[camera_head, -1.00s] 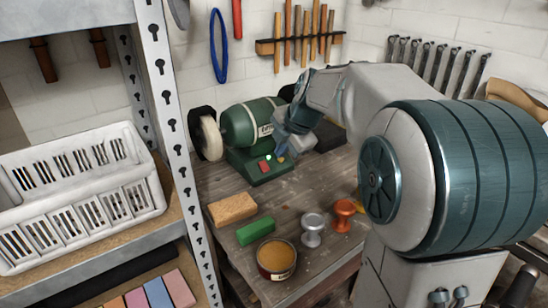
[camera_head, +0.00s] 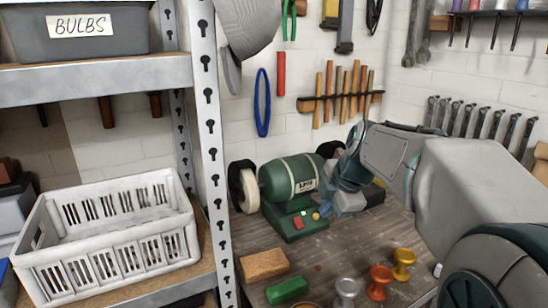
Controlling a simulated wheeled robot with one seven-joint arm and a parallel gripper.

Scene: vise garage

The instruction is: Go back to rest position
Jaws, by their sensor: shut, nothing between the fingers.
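My arm comes in from the lower right and reaches over the wooden workbench (camera_head: 335,252). My gripper (camera_head: 345,203) is at the arm's far end, to the right of the green bench grinder (camera_head: 290,183), close to its base. The gripper is small in view and partly hidden by my arm's wrist. Its fingers look shut with nothing held. I cannot tell whether it touches the grinder.
On the bench lie a tan block (camera_head: 264,265), a green block (camera_head: 287,290), a silver knob-like piece (camera_head: 346,290), an orange one (camera_head: 379,281) and a yellow one (camera_head: 403,262). A metal shelf post (camera_head: 212,150) and a white basket (camera_head: 110,240) stand left.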

